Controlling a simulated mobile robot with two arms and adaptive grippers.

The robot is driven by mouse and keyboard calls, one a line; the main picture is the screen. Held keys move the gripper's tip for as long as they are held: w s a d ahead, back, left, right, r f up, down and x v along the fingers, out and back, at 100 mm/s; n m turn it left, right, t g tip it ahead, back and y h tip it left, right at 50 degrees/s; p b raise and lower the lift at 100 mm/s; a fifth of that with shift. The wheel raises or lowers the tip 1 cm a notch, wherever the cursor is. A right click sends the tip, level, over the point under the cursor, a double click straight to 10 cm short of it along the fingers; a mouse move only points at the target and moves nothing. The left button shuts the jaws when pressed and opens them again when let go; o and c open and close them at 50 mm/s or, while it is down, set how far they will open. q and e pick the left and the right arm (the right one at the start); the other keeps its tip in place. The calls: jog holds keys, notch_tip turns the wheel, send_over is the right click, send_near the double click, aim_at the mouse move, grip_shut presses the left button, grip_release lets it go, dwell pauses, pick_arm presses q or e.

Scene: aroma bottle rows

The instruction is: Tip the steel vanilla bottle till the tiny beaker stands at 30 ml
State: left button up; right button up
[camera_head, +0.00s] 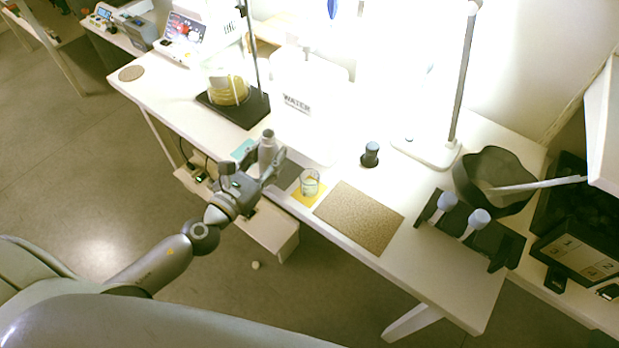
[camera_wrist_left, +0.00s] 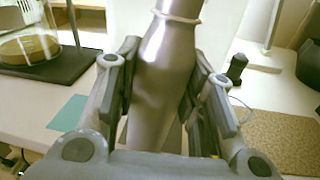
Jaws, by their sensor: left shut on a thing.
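My left gripper (camera_head: 255,168) is shut around the steel bottle (camera_head: 267,147), near the front edge of the bench. The bottle is grey metal and looks close to upright; it fills the middle of the left wrist view (camera_wrist_left: 166,75), with a finger on each side. The tiny beaker (camera_head: 310,183) is clear glass and stands on a yellow square (camera_head: 308,200), just right of the gripper. Its fill level is too small to read. The beaker does not show clearly in the left wrist view. My right gripper is not in view.
A brown cork mat (camera_head: 360,217) lies right of the beaker. A small dark bottle (camera_head: 370,155) stands behind it. A flask on a black stand base (camera_head: 247,112) is at the back left. A rack (camera_head: 470,229) and a dark bowl (camera_head: 494,180) are at the right.

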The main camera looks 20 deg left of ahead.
pick_arm(q)
jog(key=shift+a+f+n+b, duration=0.2)
jog(key=shift+n+b, duration=0.3)
jog(key=shift+b, duration=0.2)
jog(key=shift+r, duration=0.1)
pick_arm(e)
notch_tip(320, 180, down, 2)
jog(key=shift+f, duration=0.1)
pick_arm(q)
jog(key=shift+r, duration=0.1)
jog(key=shift+a+r+p, duration=0.55)
jog(key=shift+a+r, duration=0.2)
jog(key=shift+r, duration=0.1)
jog(key=shift+s+a+r+p, duration=0.1)
jog(key=shift+a+r+p, duration=0.5)
jog(key=shift+a+r, duration=1.05)
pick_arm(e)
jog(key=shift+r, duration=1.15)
